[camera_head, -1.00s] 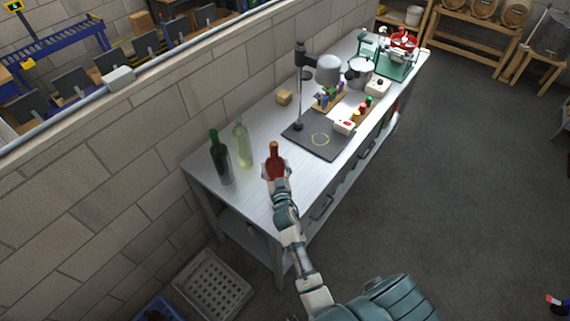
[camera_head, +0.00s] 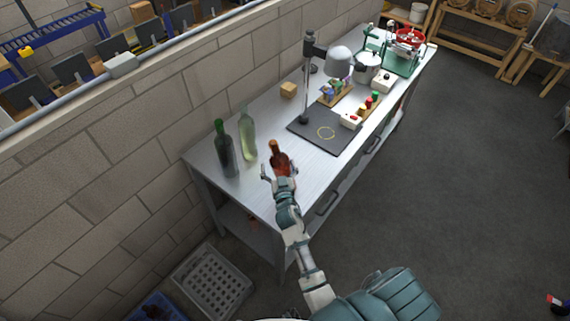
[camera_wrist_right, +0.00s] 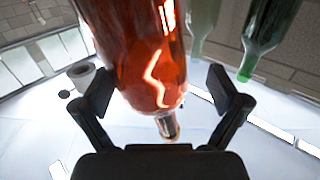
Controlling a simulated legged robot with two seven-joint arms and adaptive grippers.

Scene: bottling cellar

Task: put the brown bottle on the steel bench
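The brown bottle (camera_head: 279,158) is at the near end of the steel bench (camera_head: 250,196), neck up and looking about upright. Its base is hidden behind my right gripper, so contact with the bench top cannot be seen. My right gripper (camera_head: 279,172) is at the bottle's lower part, with its left finger standing clear of the glass. In the right wrist view the brown bottle (camera_wrist_right: 140,50) appears upside down between the spread fingers of my right gripper (camera_wrist_right: 158,92), with gaps at both sides. My left gripper is not in view.
A dark green bottle (camera_head: 225,150) and a pale green bottle (camera_head: 247,137) stand just left of the brown one. A dark mat (camera_head: 323,138) with a lamp stand (camera_head: 307,85) lies beyond it. A grey crate (camera_head: 212,283) is on the floor.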

